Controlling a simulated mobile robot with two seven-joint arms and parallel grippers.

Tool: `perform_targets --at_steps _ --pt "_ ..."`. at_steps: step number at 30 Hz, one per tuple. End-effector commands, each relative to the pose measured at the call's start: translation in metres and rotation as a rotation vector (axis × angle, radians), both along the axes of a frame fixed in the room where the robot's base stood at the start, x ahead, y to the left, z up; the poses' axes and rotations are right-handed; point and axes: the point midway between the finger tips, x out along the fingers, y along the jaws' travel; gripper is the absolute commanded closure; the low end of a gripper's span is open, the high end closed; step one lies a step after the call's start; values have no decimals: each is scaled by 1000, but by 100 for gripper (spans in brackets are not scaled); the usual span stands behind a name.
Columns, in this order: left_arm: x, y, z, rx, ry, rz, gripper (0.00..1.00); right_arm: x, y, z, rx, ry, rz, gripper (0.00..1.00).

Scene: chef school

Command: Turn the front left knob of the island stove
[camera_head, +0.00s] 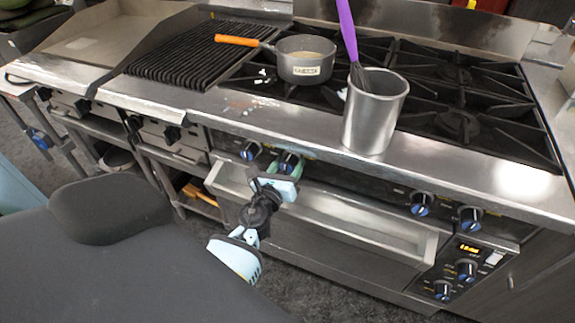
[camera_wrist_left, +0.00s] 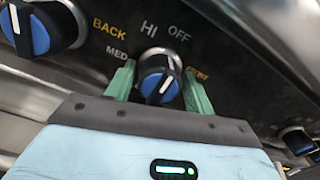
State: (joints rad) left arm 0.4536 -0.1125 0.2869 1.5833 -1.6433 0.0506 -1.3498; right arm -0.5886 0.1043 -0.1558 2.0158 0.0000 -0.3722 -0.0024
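The front left knob, blue and black with a white pointer line, shows in the left wrist view (camera_wrist_left: 160,78), with HI, OFF and MED printed around it and a partly covered FRONT label. My left gripper has a green finger on each side of it (camera_wrist_left: 159,88). The fingers look close against the knob's sides, set well inside the palm's width. The pointer line leans slightly right of upright. In the head view my left gripper (camera_head: 288,168) reaches the panel of the island stove (camera_head: 255,108) and partly covers this knob. My right gripper is out of view.
A BACK knob (camera_wrist_left: 40,28) sits left of the gripped one. More knobs (camera_head: 421,203) are farther right. A metal container (camera_head: 374,118) with a purple-handled whisk (camera_head: 347,28) stands on the front ledge above. A saucepan (camera_head: 306,62) sits on a burner.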

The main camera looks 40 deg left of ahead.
Motion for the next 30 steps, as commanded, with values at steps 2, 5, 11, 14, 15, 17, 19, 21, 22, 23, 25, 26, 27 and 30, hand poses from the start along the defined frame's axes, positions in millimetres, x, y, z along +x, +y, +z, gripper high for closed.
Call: perform_targets --at_steps 2,5,11,14,15,17,19,21,22,23,25,26,27,30 --pt "0 0 0 0 0 0 57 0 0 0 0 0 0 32" --pt "0 0 0 0 0 0 71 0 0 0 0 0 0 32" --pt "0 0 0 -2 0 0 81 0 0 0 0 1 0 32" --pt "0 0 0 -12 -3 0 81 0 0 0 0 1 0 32" --pt "0 0 0 -18 -4 0 81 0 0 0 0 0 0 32" --pt "0 0 0 -31 -7 0 81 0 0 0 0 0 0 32" --pt "0 0 0 -55 -14 -1 81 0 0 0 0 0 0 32" --pt "0 0 0 -85 -20 -1 81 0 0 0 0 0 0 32" --pt "0 0 0 -99 -23 -1 81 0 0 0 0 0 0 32" --pt "0 0 0 -115 -28 -2 81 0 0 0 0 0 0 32" --pt "0 0 0 -154 -36 -3 81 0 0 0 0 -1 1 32" --pt "0 0 0 -178 -41 -3 81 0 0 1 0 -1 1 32" --pt "0 0 0 -207 -49 0 81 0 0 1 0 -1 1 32" --pt "0 0 0 -283 -67 0 81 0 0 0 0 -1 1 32"
